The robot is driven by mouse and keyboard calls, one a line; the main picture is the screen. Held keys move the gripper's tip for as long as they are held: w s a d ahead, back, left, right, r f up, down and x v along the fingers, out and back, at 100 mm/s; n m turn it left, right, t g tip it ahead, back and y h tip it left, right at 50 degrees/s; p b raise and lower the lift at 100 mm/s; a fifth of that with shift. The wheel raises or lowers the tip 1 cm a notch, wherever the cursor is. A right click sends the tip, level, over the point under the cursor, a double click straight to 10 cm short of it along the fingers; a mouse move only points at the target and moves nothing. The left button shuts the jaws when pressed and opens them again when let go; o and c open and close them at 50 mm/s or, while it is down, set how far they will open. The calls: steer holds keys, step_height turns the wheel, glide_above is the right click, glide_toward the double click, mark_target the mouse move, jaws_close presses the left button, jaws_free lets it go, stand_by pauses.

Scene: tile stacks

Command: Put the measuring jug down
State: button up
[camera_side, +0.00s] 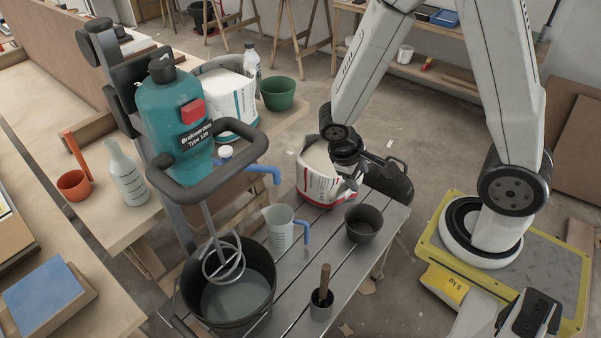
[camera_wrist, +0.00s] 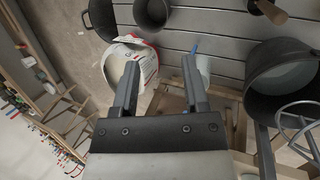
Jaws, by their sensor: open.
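The measuring jug (camera_side: 280,228), whitish with a blue handle, stands upright on the grey slatted bench, between the black mixing bucket (camera_side: 228,292) and the small dark bucket (camera_side: 364,223). My gripper (camera_side: 352,180) is above the bench beside the open red-and-white bag (camera_side: 317,178), to the right of and behind the jug. In the wrist view my gripper (camera_wrist: 160,66) is open with nothing between its fingers. There the jug (camera_wrist: 204,66) shows beyond the right finger, which hides part of it.
A small pot with a wooden handle (camera_side: 322,290) stands at the bench front. A green bucket (camera_side: 278,93), a bottle (camera_side: 127,175) and an orange scoop (camera_side: 74,184) stand on wooden tables. Bare slats surround the jug.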

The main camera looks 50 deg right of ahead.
steer(key=w+a+r+t+y, duration=0.2)
steer(key=a+r+t+y, duration=0.2)
steer(key=r, duration=0.3)
steer(key=shift+w+a+r+m+t, duration=0.15)
steer(key=shift+a+m+t, duration=0.25)
steer(key=shift+a, duration=0.1)
